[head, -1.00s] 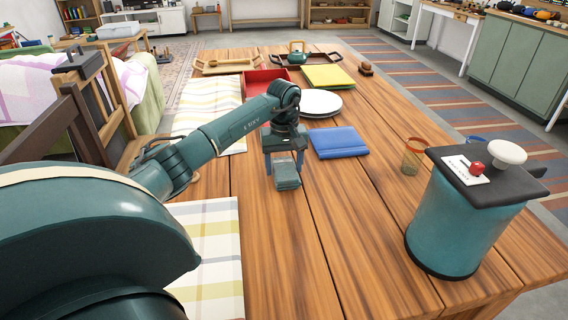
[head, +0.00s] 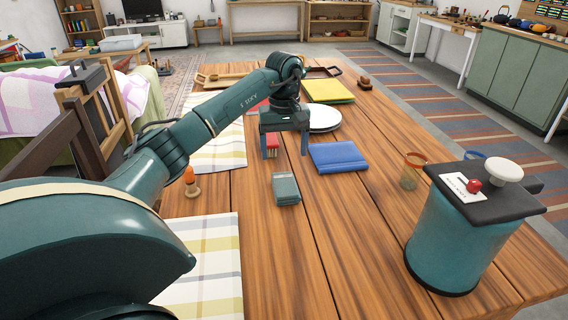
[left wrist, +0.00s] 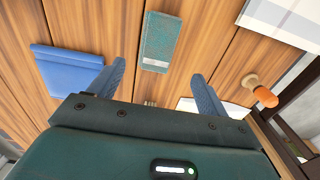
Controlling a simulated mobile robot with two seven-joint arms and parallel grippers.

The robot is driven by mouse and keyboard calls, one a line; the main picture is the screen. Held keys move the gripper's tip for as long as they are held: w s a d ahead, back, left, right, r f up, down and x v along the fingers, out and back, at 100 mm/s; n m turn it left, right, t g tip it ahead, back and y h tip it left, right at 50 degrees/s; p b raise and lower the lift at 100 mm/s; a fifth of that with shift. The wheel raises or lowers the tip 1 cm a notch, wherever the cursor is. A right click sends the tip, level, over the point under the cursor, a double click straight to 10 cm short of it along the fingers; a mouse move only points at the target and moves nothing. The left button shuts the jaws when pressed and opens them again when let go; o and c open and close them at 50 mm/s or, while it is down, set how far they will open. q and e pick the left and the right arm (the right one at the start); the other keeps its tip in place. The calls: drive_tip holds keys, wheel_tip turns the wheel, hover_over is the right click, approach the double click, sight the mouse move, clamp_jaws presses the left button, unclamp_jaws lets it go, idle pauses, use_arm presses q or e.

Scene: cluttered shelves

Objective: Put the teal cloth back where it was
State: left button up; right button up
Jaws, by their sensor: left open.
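The teal cloth (head: 285,188) is a small folded stack lying flat on the wooden table, in front of the blue folded cloth. It also shows in the left wrist view (left wrist: 160,40), lying apart from the fingers. My left gripper (head: 287,152) is open and empty above the table, just beyond the teal cloth in the head view. Its two fingers (left wrist: 155,85) are spread wide in the left wrist view. My right gripper is not in view.
The blue folded cloth (head: 338,157) lies right of the gripper. A white plate (head: 323,118) and a yellow cloth (head: 328,91) lie behind. An orange-topped wooden object (head: 190,180) stands left. A checked mat (head: 205,262) lies near left, a large teal canister (head: 460,235) near right. Bare table lies between.

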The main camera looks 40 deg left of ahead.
use_arm(q)
wheel_tip(320, 180, up, 2)
drive_tip(key=shift+r, duration=0.2)
idle(0.6)
